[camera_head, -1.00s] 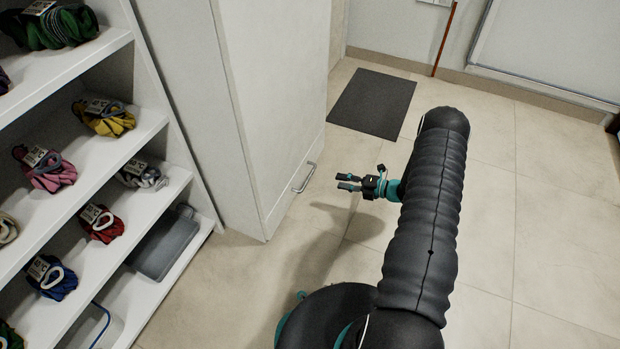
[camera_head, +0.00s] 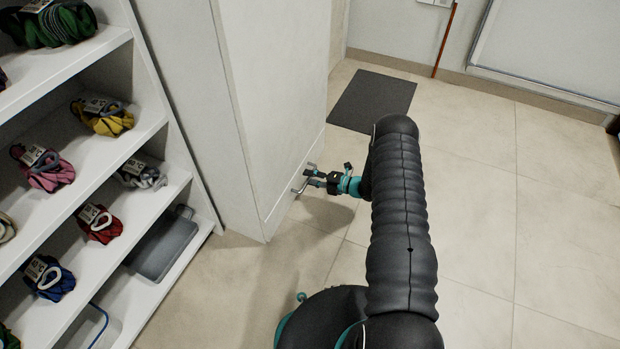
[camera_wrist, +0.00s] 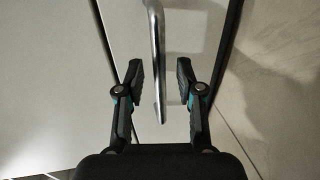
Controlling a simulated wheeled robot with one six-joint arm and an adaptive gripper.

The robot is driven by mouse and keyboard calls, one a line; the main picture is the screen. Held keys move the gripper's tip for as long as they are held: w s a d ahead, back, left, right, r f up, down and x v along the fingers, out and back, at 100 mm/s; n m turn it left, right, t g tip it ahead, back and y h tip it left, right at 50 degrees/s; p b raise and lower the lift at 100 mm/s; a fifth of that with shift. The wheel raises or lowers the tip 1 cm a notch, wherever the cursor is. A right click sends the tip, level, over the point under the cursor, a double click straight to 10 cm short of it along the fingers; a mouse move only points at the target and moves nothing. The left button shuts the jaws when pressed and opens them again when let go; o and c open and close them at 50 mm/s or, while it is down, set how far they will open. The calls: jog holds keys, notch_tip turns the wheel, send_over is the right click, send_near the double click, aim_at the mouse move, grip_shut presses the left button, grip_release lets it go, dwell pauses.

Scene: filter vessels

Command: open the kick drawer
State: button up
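The kick drawer (camera_head: 284,205) is the low front panel at the base of the tall white cabinet, and it looks flush with the cabinet. Its metal bar handle (camera_head: 300,188) is partly hidden by my gripper (camera_head: 312,177) in the head view. In the wrist view the handle (camera_wrist: 157,60) runs down the middle, its lower end between the fingers. My gripper (camera_wrist: 157,85) is open there, with a gap on both sides of the handle. I see no finger touching the bar.
A white shelf unit (camera_head: 150,140) with several bundled coloured items and grey bins (camera_head: 165,245) stands at the left. A dark mat (camera_head: 372,100) lies on the floor behind my arm. The tiled floor at the right (camera_head: 520,220) is clear.

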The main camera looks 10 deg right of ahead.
jog(key=shift+w+a, duration=0.2)
jog(key=shift+a, duration=0.1)
jog(key=shift+c, duration=0.3)
grip_shut()
